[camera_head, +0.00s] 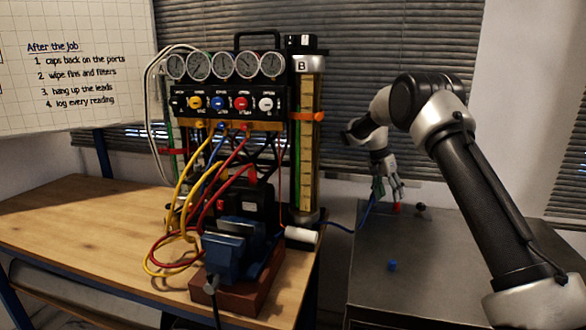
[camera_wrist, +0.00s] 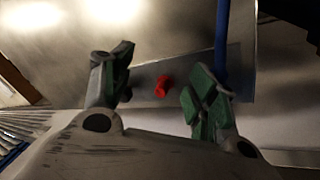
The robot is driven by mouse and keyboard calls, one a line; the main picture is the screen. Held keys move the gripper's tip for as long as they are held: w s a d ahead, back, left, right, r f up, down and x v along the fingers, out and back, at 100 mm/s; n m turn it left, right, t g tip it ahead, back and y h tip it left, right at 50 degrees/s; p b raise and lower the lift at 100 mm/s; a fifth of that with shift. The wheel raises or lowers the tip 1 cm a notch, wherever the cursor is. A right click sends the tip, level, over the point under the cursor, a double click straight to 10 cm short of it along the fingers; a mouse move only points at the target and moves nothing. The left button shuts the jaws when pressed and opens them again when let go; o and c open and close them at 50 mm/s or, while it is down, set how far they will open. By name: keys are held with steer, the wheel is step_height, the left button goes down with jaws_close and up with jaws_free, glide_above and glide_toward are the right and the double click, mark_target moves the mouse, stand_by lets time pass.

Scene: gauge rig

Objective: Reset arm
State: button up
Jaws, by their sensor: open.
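My arm (camera_head: 470,180) reaches from the lower right, bends at the top and hangs down over the grey bench. My gripper (camera_head: 388,196) is open and empty, pointing down above the bench's back part. In the wrist view its two green-padded fingers (camera_wrist: 160,80) stand well apart. A small red piece (camera_wrist: 162,86) shows between them, on or near the grey surface below. The red piece also shows just under the fingertips in the head view (camera_head: 396,208); whether they touch it I cannot tell.
A blue hose (camera_head: 366,212) runs beside my gripper. Left on the wooden table (camera_head: 60,225) stand the gauge rig (camera_head: 228,100), a blue vise (camera_head: 235,250) and coloured hoses.

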steer(key=s+r+n+t+y, duration=0.1)
steer(key=s+r, duration=0.5)
steer(key=s, duration=1)
steer(key=s+d+r+n+t+y, duration=0.1)
steer(key=s+r+n, duration=0.5)
steer(key=s, duration=1)
steer(key=s+d+r+n+t+y, duration=0.1)
steer(key=s+r+n+t, duration=0.2)
steer(key=s, duration=1.3)
steer(key=shift+s+r+n+t+y, duration=0.3)
steer(key=shift+r, duration=1.15)
